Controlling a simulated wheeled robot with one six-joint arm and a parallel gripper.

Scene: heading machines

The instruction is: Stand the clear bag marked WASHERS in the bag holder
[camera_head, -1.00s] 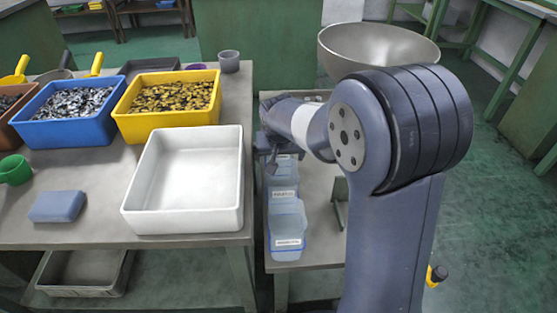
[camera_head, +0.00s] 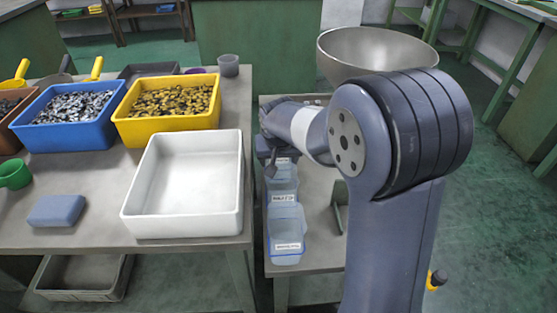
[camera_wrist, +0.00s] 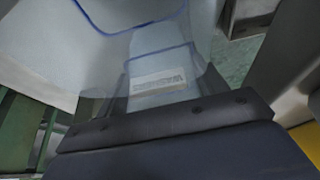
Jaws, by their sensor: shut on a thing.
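Clear, bluish bags or pouches with white labels stand in a row on the narrow grey table; the front one (camera_head: 286,222) and one behind it (camera_head: 283,183) show in the head view. My gripper (camera_head: 270,152) is at the far end of this row, partly hidden by my arm. In the wrist view my gripper (camera_wrist: 165,98) is shut on a clear bag (camera_wrist: 157,62) with blue edging and a blurred label. I cannot clearly make out the bag holder.
A small green upright piece (camera_head: 340,205) stands right of the row. A metal bowl (camera_head: 375,50) is behind my arm. On the left table are an empty white tray (camera_head: 130,215), a yellow bin (camera_head: 165,127), a blue bin (camera_head: 65,138) and a blue block (camera_head: 56,210).

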